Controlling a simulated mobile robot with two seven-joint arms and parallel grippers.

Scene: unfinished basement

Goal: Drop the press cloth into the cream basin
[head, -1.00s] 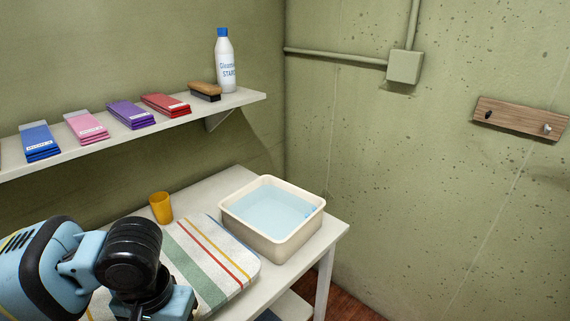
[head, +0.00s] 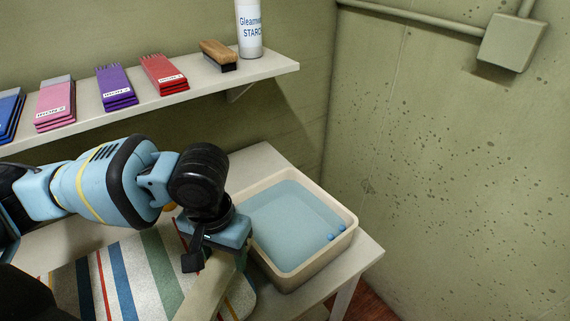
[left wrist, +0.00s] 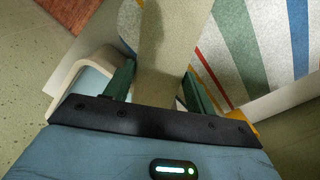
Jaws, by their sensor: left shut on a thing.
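My left gripper (head: 212,262) is shut on the beige press cloth (head: 205,292), which hangs down over the striped ironing pad. In the left wrist view the cloth (left wrist: 172,35) runs between the two green fingers (left wrist: 160,88). The cream basin (head: 347,250) stands on the table just right of the gripper, holding blue water and two small blue things. Its rim also shows in the left wrist view (left wrist: 62,82), left of the fingers. The cloth is outside the basin. My right gripper is not in view.
The striped pad (head: 135,275) lies on the white table (head: 262,160), left of the basin. A wall shelf (head: 285,66) above holds stacked coloured packs (head: 116,88), a brush (head: 218,54) and a starch bottle (head: 249,30). The space above the basin is clear.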

